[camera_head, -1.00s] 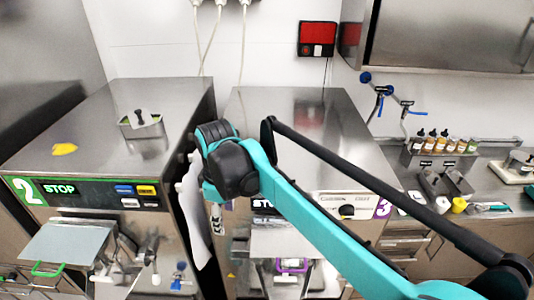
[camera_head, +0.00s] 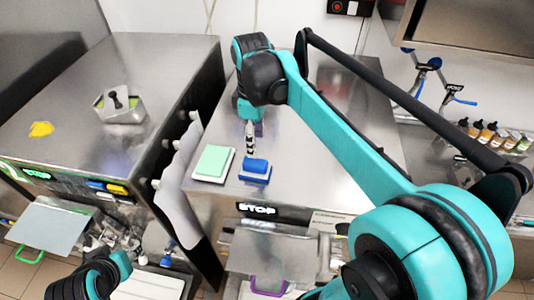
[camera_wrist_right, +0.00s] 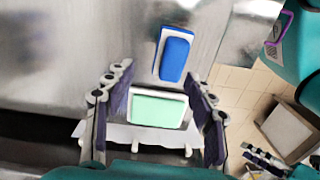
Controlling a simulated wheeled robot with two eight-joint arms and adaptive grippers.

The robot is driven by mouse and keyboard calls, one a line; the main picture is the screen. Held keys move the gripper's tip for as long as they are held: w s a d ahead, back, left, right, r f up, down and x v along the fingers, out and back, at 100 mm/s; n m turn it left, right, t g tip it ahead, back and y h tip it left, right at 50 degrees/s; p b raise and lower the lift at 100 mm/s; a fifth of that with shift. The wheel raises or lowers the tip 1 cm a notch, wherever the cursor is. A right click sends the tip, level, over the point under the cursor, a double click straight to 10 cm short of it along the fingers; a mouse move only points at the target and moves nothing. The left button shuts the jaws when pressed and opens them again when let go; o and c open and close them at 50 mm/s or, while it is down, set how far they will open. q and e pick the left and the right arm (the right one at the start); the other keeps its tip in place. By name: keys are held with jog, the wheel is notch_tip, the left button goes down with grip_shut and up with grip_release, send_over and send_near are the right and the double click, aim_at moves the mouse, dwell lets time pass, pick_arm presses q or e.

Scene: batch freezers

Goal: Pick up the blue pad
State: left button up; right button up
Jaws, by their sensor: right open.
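The blue pad (camera_head: 255,167) lies on a white base on the steel top of the right-hand machine. It also shows in the right wrist view (camera_wrist_right: 174,58), at upper centre. A mint green pad (camera_head: 213,161) on a white base lies left of it. My right gripper (camera_head: 250,143) is above the machine top, just behind the blue pad. In the right wrist view its fingers (camera_wrist_right: 157,74) are spread and empty. The green pad (camera_wrist_right: 158,108) appears between them, and the blue pad is beyond the fingertips.
A second machine (camera_head: 100,75) stands at left, with a metal lidded container (camera_head: 120,105) and a yellow item (camera_head: 41,129) on top. A dark gap separates the machines. Several small bottles (camera_head: 490,133) stand at far right. Steel around the pads is mostly clear.

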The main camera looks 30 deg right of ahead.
aim_at(255, 162)
jog(key=shift+s+a+f+p, duration=0.15)
jog(key=shift+s+a+f, duration=0.2)
jog(key=shift+a+f, duration=0.2)
jog(key=shift+s+a+f+p, duration=0.15)
jog(key=shift+s+a+f, duration=0.2)
jog(key=shift+f, duration=0.2)
jog(key=f, duration=0.2)
jog(key=d+f+p, duration=0.1)
jog(key=f, duration=0.1)
jog(key=shift+s+f, duration=0.1)
jog(key=shift+f, duration=0.2)
jog(key=shift+a+f, duration=0.1)
jog(key=shift+f, duration=0.1)
jog(key=shift+s+a, duration=0.1)
jog(key=shift+a, duration=0.15)
pick_arm(q)
jog(key=shift+s+a+r, duration=0.2)
jog(key=shift+a+r, duration=0.1)
jog(key=shift+r, duration=0.15)
jog(key=shift+s+a+r, duration=0.15)
jog(key=shift+a+r, duration=0.1)
jog(key=shift+r, duration=0.2)
pick_arm(e)
jog(key=shift+d, duration=0.1)
grip_shut()
